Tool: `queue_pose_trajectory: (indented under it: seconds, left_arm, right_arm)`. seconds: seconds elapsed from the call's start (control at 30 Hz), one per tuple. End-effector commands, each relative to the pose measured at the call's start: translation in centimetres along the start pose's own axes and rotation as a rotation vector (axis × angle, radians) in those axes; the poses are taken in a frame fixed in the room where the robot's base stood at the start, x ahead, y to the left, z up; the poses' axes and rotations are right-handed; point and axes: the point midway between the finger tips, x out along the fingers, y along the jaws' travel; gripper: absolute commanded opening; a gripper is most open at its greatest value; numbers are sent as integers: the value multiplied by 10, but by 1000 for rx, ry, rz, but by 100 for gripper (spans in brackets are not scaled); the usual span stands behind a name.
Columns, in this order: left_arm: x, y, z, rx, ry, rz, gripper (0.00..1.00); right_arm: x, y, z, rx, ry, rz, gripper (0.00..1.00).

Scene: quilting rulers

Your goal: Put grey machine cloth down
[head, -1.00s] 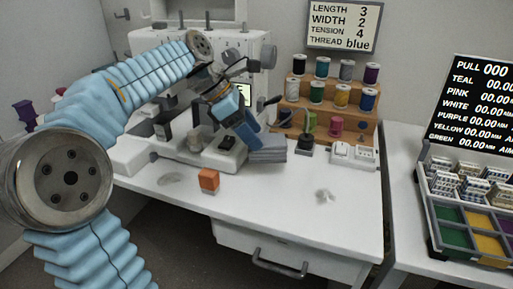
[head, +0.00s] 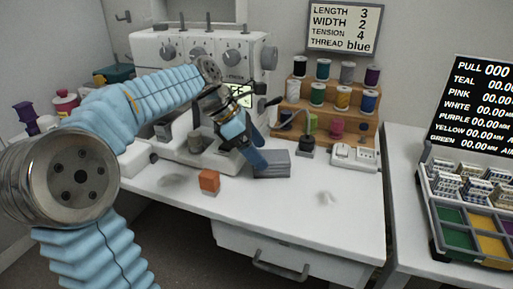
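The grey machine cloth (head: 273,164) is a folded stack at the front right of the sewing machine, low at the white table top; whether its whole underside touches the table I cannot tell. My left gripper (head: 259,163) comes down from the upper left and is shut on the cloth's left side. Its blue finger covers that edge, and the other finger is hidden. My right gripper is not in view.
The white sewing machine (head: 205,50) stands behind my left arm. An orange block (head: 209,181) sits in front on the white table (head: 270,207). A wooden spool rack (head: 351,117) and a white switch box (head: 354,158) stand to the right. The table front is mostly clear.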

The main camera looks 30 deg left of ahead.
Motion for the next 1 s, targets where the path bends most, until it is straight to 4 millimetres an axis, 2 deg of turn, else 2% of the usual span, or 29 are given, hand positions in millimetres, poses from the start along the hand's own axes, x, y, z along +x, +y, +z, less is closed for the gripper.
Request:
queue_pose_trajectory:
  seconds: [0.2,0.3,0.37,0.73,0.83,1.0]
  left_arm:
    - [-1,0,0,0,0,0,86]
    - [-8,1,2,0,-1,3,86]
    - [-16,1,2,0,-1,3,86]
    - [-98,1,2,0,-1,4,86]
    - [-112,1,2,-1,-1,2,86]
    - [-122,0,1,0,0,0,86]
  right_arm:
    - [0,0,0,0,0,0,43]
    - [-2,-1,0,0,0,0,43]
    - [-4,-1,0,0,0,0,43]
    - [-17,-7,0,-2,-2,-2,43]
    - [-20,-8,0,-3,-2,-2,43]
    - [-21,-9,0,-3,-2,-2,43]
